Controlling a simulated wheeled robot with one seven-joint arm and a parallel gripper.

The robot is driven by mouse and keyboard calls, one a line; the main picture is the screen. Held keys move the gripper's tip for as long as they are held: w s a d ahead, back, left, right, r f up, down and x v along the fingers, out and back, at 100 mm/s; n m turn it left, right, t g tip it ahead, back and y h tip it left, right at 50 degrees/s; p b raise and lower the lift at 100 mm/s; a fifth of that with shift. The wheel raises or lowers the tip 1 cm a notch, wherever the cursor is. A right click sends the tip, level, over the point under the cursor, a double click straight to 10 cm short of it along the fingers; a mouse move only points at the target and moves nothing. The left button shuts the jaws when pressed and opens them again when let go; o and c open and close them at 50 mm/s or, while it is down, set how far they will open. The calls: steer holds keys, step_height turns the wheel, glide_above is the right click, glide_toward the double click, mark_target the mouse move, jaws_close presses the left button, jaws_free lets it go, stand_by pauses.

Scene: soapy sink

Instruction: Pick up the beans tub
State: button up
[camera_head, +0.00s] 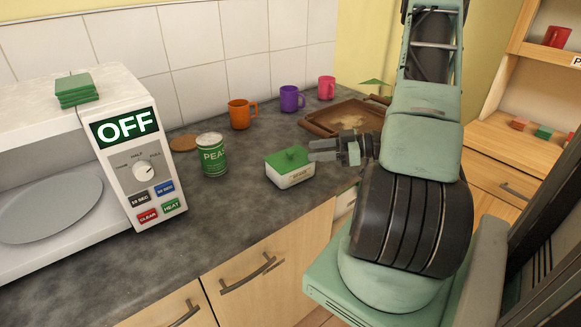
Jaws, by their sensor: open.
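The tub (291,174) is a low white box with a green lid and small dark lettering, too small to read for sure. It sits upright on the dark counter, right of the green peas can (213,158). My gripper (313,150) is open and points left, with its fingertips close to the tub's right upper side. I cannot tell whether the fingers touch the lid. Nothing shows held between the fingers. The tub is almost fully in view.
A microwave (140,165) stands at the left. Orange (241,114), purple (291,98) and pink (326,88) mugs line the back wall. A wooden tray (318,124) lies behind my gripper. Bare counter (240,205) lies in front of the can and tub.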

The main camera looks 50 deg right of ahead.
mark_target(290, 151)
steer(key=x, duration=0.2)
steer(key=shift+w+a, duration=0.2)
steer(key=shift+w, duration=0.1)
steer(key=p+x, duration=0.2)
steer(key=x, duration=0.2)
steer(key=shift+a+r, duration=0.1)
steer(key=shift+a, duration=0.05)
steer(key=shift+w+a, duration=0.2)
steer(key=shift+w, duration=0.3)
jaws_close()
